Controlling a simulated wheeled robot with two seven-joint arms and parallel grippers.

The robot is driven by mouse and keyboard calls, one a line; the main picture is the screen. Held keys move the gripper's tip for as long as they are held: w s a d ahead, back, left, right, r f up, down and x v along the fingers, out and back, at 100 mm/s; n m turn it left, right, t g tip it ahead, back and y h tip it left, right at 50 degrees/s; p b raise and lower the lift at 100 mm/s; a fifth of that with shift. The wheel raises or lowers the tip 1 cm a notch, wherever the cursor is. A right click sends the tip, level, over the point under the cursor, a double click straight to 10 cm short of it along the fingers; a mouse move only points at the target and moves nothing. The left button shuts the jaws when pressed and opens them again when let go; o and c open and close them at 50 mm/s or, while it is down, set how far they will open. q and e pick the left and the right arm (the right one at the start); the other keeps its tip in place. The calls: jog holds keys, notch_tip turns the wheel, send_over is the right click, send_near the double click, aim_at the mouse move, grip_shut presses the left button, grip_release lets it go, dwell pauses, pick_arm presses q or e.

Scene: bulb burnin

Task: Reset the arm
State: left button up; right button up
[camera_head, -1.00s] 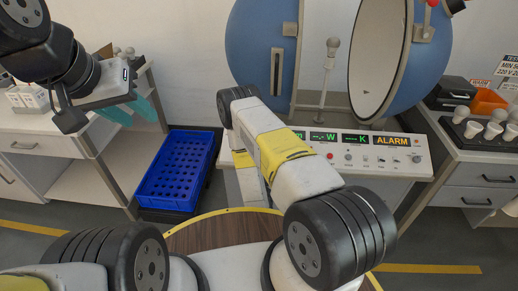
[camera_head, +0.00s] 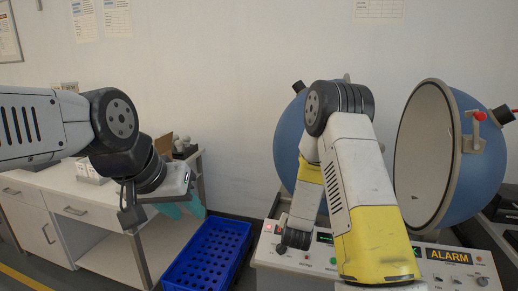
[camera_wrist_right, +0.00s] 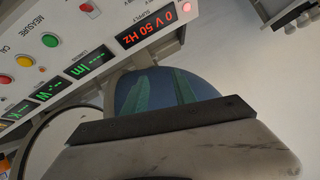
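My left arm comes in from the left in the head view. Its gripper (camera_head: 184,207) hangs beside the white workbench with teal fingers pointing down; the gap between them is unclear and I see nothing held. My right arm is raised and bent in front of the blue sphere (camera_head: 289,138), its forearm over the control panel (camera_head: 458,270). The right gripper is hidden in the head view.
A blue perforated crate (camera_head: 208,255) stands on the floor between the workbench (camera_head: 62,193) and the panel. The sphere's round door (camera_head: 425,155) stands open. Small pale items sit on the workbench.

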jog(key=s+a+r+n+g+y, duration=0.15)
jog(key=s+r, duration=0.35)
jog(key=r, duration=0.5)
jog(key=s+a+r+n+g+y, duration=0.1)
jog(key=s+r+y, duration=0.25)
jog(key=r, duration=0.65)
jog(key=s+d+r+n+g, duration=0.1)
jog(key=s+r, duration=0.3)
jog(key=s, duration=0.8)
jog(key=s+d+r+n+g, duration=0.2)
jog(key=s+r, duration=0.2)
jog(key=s, duration=0.8)
jog(key=shift+d+n+h, duration=0.15)
jog(key=shift+n+h, duration=0.2)
jog(key=shift+h, duration=0.05)
